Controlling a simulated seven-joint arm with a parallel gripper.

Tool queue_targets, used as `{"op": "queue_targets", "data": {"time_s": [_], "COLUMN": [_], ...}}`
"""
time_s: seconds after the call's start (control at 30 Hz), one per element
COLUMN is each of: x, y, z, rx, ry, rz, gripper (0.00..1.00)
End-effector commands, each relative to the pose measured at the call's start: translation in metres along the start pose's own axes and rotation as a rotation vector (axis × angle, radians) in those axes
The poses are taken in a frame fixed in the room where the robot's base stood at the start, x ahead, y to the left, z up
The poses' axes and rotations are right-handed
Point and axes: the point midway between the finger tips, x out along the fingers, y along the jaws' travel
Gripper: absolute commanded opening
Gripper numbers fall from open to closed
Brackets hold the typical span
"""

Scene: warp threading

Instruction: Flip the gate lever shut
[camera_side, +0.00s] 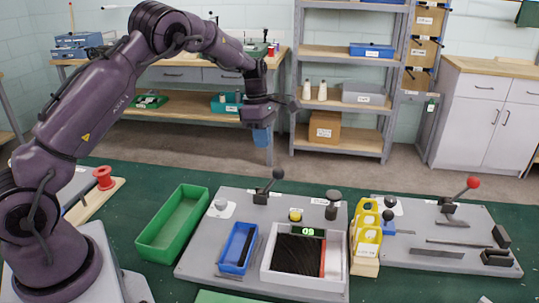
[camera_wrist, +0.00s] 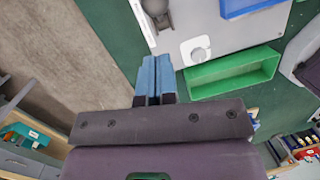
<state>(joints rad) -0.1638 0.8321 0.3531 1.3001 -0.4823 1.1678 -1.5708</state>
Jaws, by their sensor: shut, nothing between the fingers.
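My gripper (camera_side: 261,138) hangs high above the far edge of the green table, with its blue fingers pointing down. In the wrist view its blue fingers (camera_wrist: 155,76) are together and hold nothing. A black-knobbed lever (camera_side: 266,187) stands tilted at the back of the left grey board, well below my gripper. A red-knobbed lever (camera_side: 461,194) leans to the right on the right grey board. I cannot tell for certain which of them is the gate lever. A dark grey knob or lever part (camera_wrist: 157,14) shows beyond the fingertips in the wrist view, apart from them.
A wooden rack with yellow pieces (camera_side: 367,238) stands between the boards. The air around my gripper is clear.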

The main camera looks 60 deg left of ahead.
Motion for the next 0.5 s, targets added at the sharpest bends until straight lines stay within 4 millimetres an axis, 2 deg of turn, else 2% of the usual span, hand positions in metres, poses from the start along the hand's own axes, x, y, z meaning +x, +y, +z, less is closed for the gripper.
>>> {"op": "queue_targets", "data": {"time_s": [0.03,0.2,0.33,0.5], "x": [-0.013,-0.048,-0.065,-0.074], "y": [0.001,0.001,0.001,0.001], "z": [0.002,0.004,0.005,0.006], "rx": [0.0,0.0,-0.001,-0.001], "ry": [-0.001,0.001,0.001,0.001], "rz": [0.005,0.004,0.002,0.0], "gripper": [0.0,0.0,0.0,0.0]}}
